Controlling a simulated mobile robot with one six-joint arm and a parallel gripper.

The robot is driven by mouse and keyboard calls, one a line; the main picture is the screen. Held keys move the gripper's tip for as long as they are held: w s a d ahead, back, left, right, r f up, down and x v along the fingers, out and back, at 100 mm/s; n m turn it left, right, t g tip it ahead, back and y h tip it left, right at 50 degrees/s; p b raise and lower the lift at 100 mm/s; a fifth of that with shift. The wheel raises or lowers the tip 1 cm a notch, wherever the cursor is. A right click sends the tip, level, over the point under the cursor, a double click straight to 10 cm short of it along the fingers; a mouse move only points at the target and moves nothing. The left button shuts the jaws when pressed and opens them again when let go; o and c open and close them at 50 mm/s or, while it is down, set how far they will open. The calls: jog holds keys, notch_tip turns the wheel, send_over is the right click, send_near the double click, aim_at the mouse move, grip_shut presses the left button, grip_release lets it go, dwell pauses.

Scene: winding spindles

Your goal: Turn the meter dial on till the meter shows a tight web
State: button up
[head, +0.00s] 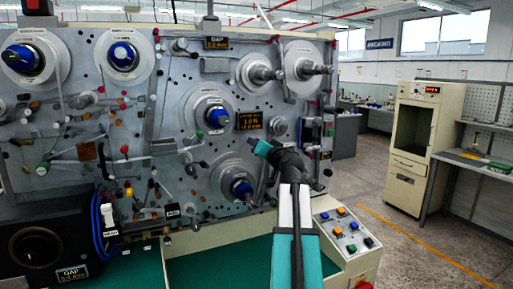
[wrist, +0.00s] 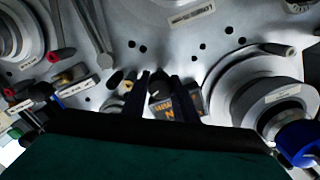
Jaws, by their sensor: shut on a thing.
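The meter (head: 249,120) is a small dark display with orange figures in the middle of the grey machine panel. In the head view its large line looks like 10 N, and its small lines are too blurred to read. In the wrist view the meter (wrist: 181,107) is partly covered by my fingers. The meter dial (wrist: 159,88) is a small dark knob with a pale mark, held between my two dark fingers. My gripper (wrist: 162,97) is shut on it. In the head view my teal wrist (head: 263,148) is just below the meter and hides the dial and fingertips.
Spindles with blue knobs (head: 218,117) (head: 241,189) stand out from the panel close to my gripper. A push-button box (head: 345,232) sits at the lower right.

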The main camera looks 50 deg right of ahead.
jog(key=shift+m, duration=1.1)
jog(key=o, duration=1.1)
jog(key=shift+c, duration=0.2)
jog(key=shift+s, duration=0.15)
jog(key=b+v, duration=0.4)
jog(key=v, duration=0.9)
jog(key=shift+s, duration=0.25)
jog(key=shift+a, duration=0.15)
